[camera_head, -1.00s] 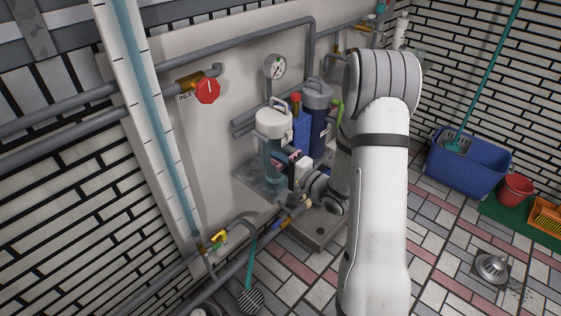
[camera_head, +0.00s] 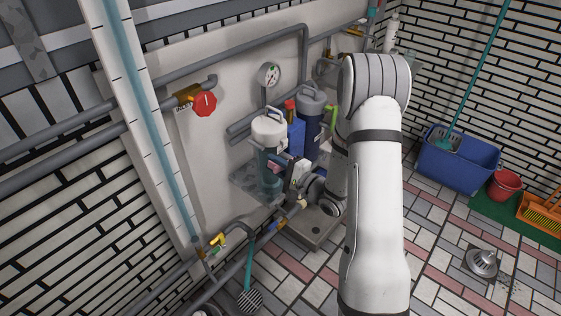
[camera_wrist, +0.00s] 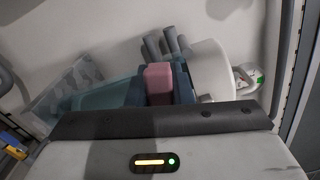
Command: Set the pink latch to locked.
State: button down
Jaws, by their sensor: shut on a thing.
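The pink latch (camera_wrist: 158,82) shows in the wrist view as a small block between the two dark blue fingers of my gripper (camera_wrist: 160,88), which are shut on it. It sits in front of a canister with a white lid (camera_wrist: 212,72) and a teal clear body (camera_wrist: 100,97). In the head view my gripper (camera_head: 279,163) reaches in from the right to the front of the canister, whose white lid (camera_head: 268,130) has a handle. A bit of pink shows at the fingers there. The latch's base is mostly hidden by the fingers, so its setting is hard to read.
A blue container (camera_head: 296,135) and a dark canister (camera_head: 312,110) stand close behind. A gauge (camera_head: 268,75) and a red valve (camera_head: 204,103) are on the wall pipework. A blue bucket (camera_head: 480,172) stands on the floor at right.

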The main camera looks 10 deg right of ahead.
aim_at(282, 169)
jog(key=c, duration=1.3)
grip_release()
jog(key=shift+s+d, duration=0.1)
jog(key=v, duration=0.7)
jog(key=shift+s+d, duration=0.2)
jog(key=shift+s, duration=0.05)
jog(key=shift+c, duration=0.3)
